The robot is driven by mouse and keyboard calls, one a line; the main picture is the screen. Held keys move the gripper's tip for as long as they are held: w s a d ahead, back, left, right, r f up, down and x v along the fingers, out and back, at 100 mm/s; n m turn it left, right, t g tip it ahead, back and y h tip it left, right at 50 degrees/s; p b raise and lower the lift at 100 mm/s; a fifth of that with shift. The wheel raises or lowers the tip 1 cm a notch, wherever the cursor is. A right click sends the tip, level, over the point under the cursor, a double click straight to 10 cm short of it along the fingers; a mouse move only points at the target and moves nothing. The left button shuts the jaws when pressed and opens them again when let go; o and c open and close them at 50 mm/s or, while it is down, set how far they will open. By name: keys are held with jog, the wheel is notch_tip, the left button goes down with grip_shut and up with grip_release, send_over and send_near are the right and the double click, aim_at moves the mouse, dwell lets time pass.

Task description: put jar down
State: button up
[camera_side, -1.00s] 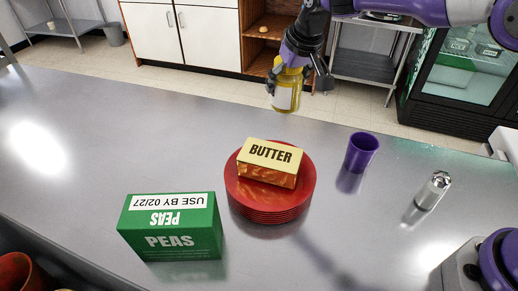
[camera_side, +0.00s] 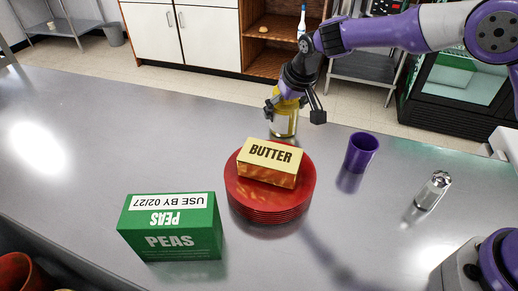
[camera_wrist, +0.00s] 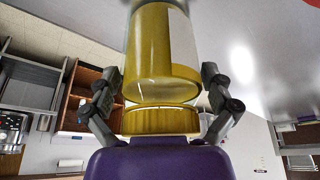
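The yellow jar (camera_side: 284,124) with a pale label is upright over the far part of the grey counter, behind the red plates. My gripper (camera_side: 286,103) is around its upper part, with a finger on each side. I cannot tell whether the jar's base touches the counter. In the wrist view, the jar (camera_wrist: 150,50) fills the middle with its yellow lid (camera_wrist: 160,121) towards my palm. My gripper's fingers (camera_wrist: 162,80) lie close against both sides of it and look shut on it.
A butter box (camera_side: 270,163) lies on a stack of red plates (camera_side: 240,197) in front of the jar. A purple cup (camera_side: 362,152) and a metal-topped shaker (camera_side: 433,190) stand to the right. A green peas box (camera_side: 172,227) is front left. The counter's left side (camera_side: 110,140) is clear.

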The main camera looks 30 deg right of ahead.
dwell(0.3)
jog(key=s+d+f+v, duration=0.1)
jog(key=d+v, duration=0.2)
jog(key=v, duration=1.3)
jog(key=s+d, duration=0.3)
jog(key=s, duration=0.7)
jog(key=s+d+t, duration=0.1)
jog(key=s+d, duration=0.3)
jog(key=s, duration=0.6)
jog(key=shift+s+f, duration=0.25)
jog(key=shift+s, duration=0.05)
